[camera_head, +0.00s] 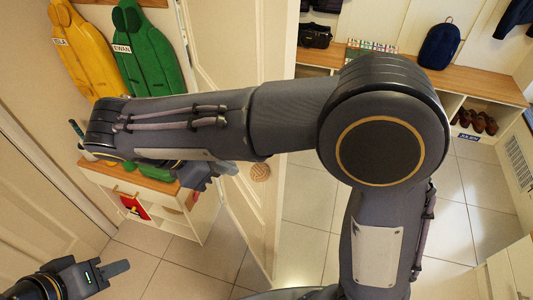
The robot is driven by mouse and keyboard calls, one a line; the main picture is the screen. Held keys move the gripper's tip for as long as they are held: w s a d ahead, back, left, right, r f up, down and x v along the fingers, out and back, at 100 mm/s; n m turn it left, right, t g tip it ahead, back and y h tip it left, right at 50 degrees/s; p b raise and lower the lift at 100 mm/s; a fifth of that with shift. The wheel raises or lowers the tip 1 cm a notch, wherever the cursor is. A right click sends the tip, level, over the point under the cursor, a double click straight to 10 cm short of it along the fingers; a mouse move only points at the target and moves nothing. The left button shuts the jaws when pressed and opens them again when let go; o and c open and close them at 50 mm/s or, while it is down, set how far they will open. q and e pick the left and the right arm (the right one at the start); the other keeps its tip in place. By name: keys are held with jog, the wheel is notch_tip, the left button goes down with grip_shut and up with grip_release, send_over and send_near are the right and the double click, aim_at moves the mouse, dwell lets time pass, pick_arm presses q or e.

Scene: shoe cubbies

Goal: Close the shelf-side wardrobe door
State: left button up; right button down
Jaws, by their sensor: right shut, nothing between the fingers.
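A cream panelled door (228,55) stands ajar in the middle of the head view, its free edge facing me. A round tan disc-shaped part (260,172) shows on it. My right arm reaches across in front of the door and hides much of it. My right gripper (226,169) is shut and empty, close to the door's face; I cannot tell whether it touches. My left gripper (115,269) is low at the left, over the floor and away from the door; its finger opening cannot be made out.
A low white shelf unit (205,217) stands left of the door, under yellow and green coats. Another cream door (40,195) is at far left. A wooden-topped bench (480,80) with a blue backpack and shoes lies at right. Tiled floor is clear between.

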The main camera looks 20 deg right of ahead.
jog(key=w+d+f+n+h+p, duration=0.1)
jog(key=w+d+f, duration=0.1)
jog(key=d+f, duration=0.4)
jog(key=shift+w+d+t+p, duration=0.25)
jog(key=shift+d+t+p, duration=0.15)
jog(key=shift+d, duration=0.85)
